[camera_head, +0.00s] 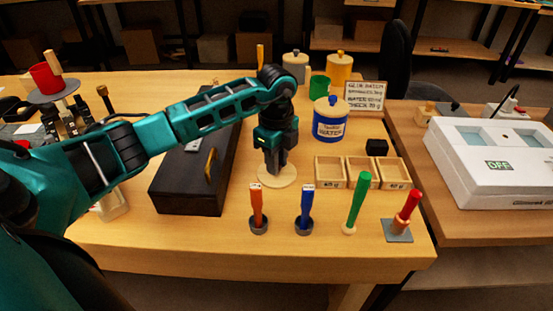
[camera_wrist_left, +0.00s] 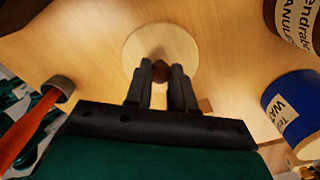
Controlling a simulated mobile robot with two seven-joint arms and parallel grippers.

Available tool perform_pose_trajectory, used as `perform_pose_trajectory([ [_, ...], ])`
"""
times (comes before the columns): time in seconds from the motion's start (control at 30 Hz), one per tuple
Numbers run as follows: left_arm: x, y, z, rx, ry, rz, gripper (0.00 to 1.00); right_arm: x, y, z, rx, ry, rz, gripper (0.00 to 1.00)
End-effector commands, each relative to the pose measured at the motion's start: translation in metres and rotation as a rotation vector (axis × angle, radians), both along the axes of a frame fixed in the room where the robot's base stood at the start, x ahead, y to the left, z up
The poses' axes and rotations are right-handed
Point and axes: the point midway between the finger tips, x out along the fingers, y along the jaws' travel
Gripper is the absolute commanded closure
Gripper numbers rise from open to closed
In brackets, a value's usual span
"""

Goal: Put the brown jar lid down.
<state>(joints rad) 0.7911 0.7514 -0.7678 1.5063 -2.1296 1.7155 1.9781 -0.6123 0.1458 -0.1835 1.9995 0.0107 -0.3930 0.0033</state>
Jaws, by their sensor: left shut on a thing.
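My left gripper (camera_head: 275,172) points straight down, low over the bench, with its fingers close together. In the left wrist view its fingers (camera_wrist_left: 161,88) are shut on a small rounded brown piece (camera_wrist_left: 160,70), which I take for the knob of the brown jar lid. A pale round disc (camera_head: 277,178) lies right below the fingertips; it also shows in the left wrist view (camera_wrist_left: 178,38). I cannot tell whether disc and brown piece are joined, or whether they touch. A brown labelled jar (camera_wrist_left: 295,25) shows in the left wrist view. My right gripper is out of view.
A blue jar (camera_head: 330,122) stands behind right of my left gripper, with three small wooden trays (camera_head: 362,172) nearer. Orange (camera_head: 257,208), blue (camera_head: 306,205), green (camera_head: 357,200) and red (camera_head: 408,205) handled tools stand in front. A dark case (camera_head: 190,185) lies at left.

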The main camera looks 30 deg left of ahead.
Motion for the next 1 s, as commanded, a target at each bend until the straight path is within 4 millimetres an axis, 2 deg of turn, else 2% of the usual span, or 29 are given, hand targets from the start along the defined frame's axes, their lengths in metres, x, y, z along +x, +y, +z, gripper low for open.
perform_pose_trajectory([
  [0.03, 0.0, 0.0, -0.003, 0.0, 0.001, 0.0, 1.0, 0.0, 0.0, -0.001, 0.0, 0.001, 0.0, 0.02],
  [0.07, 0.0, 0.0, -0.002, 0.0, 0.001, 0.0, 0.74, 0.0, 0.0, -0.001, 0.0, 0.001, 0.001, 0.02],
  [0.3, 0.0, 0.0, -0.002, 0.0, 0.001, 0.0, 0.51, 0.0, 0.0, -0.001, 0.0, 0.003, 0.001, 0.02],
  [0.53, 0.0, 0.0, -0.001, 0.0, 0.001, 0.0, 0.51, -0.001, 0.0, -0.003, -0.001, 0.008, 0.001, 0.02],
  [0.67, 0.001, 0.0, 0.009, -0.001, -0.002, 0.001, 0.51, -0.002, 0.0, -0.002, -0.003, 0.01, 0.001, 0.02],
  [0.77, 0.001, 0.0, 0.026, 0.0, -0.004, 0.001, 0.51, -0.002, 0.0, -0.001, -0.004, 0.01, 0.001, 0.02],
  [1.0, 0.001, 0.0, 0.078, 0.0, -0.004, 0.0, 0.51, -0.002, -0.002, 0.002, -0.009, 0.008, -0.001, 0.02],
])
